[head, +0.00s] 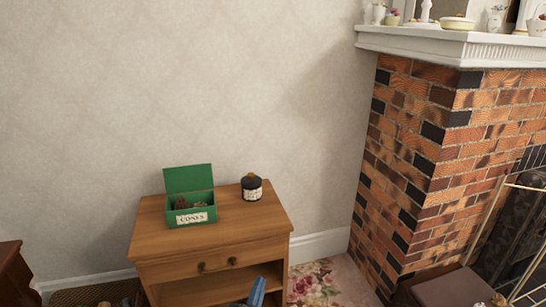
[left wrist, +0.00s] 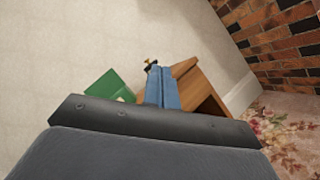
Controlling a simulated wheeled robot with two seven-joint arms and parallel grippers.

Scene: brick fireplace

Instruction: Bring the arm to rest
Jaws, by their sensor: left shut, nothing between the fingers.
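My left gripper (head: 257,291) shows at the bottom of the head view as a blue finger in front of the wooden cabinet's lower part. In the left wrist view its blue fingers (left wrist: 162,90) are together, with nothing seen between them. The wooden cabinet (head: 255,226) stands against the wall. On its top are a green box (head: 190,180) with its lid up and brown items inside, and a dark jar (head: 252,188) with a pale label. The gripper is apart from both. My right gripper is in neither view.
A brick fireplace (head: 420,150) with a white mantel (head: 440,42) bearing ornaments stands to the right. A metal fire screen (head: 515,225) is in front of it. Dark wooden furniture (head: 10,275) is at the lower left. Floral carpet (head: 315,283) shows between cabinet and fireplace.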

